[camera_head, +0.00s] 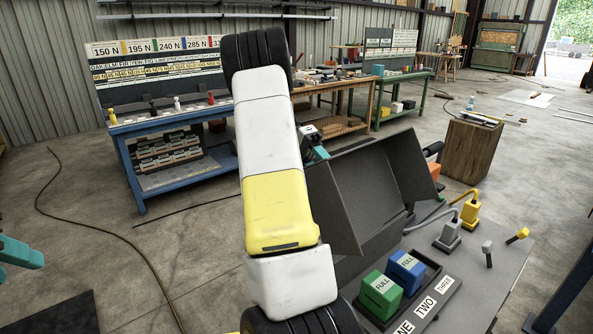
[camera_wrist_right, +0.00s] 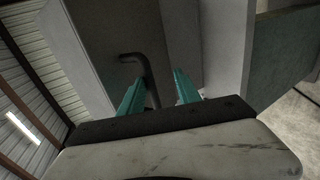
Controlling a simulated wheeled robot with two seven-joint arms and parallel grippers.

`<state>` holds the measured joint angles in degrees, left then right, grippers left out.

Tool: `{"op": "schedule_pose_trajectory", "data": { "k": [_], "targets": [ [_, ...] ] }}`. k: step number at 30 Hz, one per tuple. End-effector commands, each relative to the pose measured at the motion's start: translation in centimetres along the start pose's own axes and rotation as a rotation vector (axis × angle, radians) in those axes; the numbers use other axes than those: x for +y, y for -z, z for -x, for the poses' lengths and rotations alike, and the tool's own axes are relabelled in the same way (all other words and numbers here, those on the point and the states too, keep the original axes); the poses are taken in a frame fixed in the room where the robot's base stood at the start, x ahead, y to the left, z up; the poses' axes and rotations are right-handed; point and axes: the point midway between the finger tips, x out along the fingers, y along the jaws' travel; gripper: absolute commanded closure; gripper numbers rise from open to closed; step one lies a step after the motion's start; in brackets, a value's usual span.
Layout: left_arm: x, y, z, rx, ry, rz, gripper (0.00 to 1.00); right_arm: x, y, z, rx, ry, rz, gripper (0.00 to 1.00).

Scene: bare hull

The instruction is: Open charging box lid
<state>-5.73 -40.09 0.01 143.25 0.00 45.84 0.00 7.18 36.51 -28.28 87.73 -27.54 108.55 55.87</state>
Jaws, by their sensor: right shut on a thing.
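The dark grey charging box (camera_head: 375,236) stands right of centre in the head view, partly behind my white and yellow right arm. Its lid (camera_head: 392,165) is raised and tilted, with its inner side facing me. My right gripper (camera_head: 316,150) is at the lid's far left edge, mostly hidden by the arm. In the right wrist view my teal fingers (camera_wrist_right: 160,80) are on either side of a dark bent handle (camera_wrist_right: 139,58), against a grey panel. They are shut on the handle. My left gripper (camera_head: 22,252) shows only partly at the left edge, far from the box; its opening is unclear.
A green block (camera_head: 380,296) and a blue block (camera_head: 406,268), marked FULL, sit in a tray in front of the box. A yellow plug (camera_head: 470,212) and a grey plug (camera_head: 449,232) stand right of it. A blue workbench (camera_head: 172,122) is behind left. Cables cross the floor.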

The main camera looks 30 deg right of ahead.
Motion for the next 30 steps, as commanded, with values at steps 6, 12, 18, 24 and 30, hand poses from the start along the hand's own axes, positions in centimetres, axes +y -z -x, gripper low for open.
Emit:
{"op": "schedule_pose_trajectory", "data": {
  "k": [6, 12, 18, 24, 30],
  "targets": [
    [0.0, 0.0, 0.0, 0.001, 0.0, 0.0, 0.64, 0.2, 0.1, 0.0, 0.0, 0.002, -0.003, 0.66],
    [0.0, 0.0, 0.0, 0.0, 0.0, 0.0, 0.64, 0.3, 0.1, 0.0, -0.001, 0.001, -0.005, 0.66],
    [0.0, 0.0, 0.0, 0.0, 0.0, 0.0, 0.64, 0.3, 0.2, 0.4, 0.0, 0.002, -0.006, 0.66],
    [0.0, 0.0, 0.0, 0.0, 0.0, 0.0, 0.64, 0.2, 0.2, 3.3, 0.004, 0.002, -0.008, 0.66],
    [0.0, 0.0, 0.0, 0.0, 0.0, 0.0, 0.64, 0.0, 0.2, 5.6, -0.01, -0.008, -0.005, 0.66]
  ]
}}
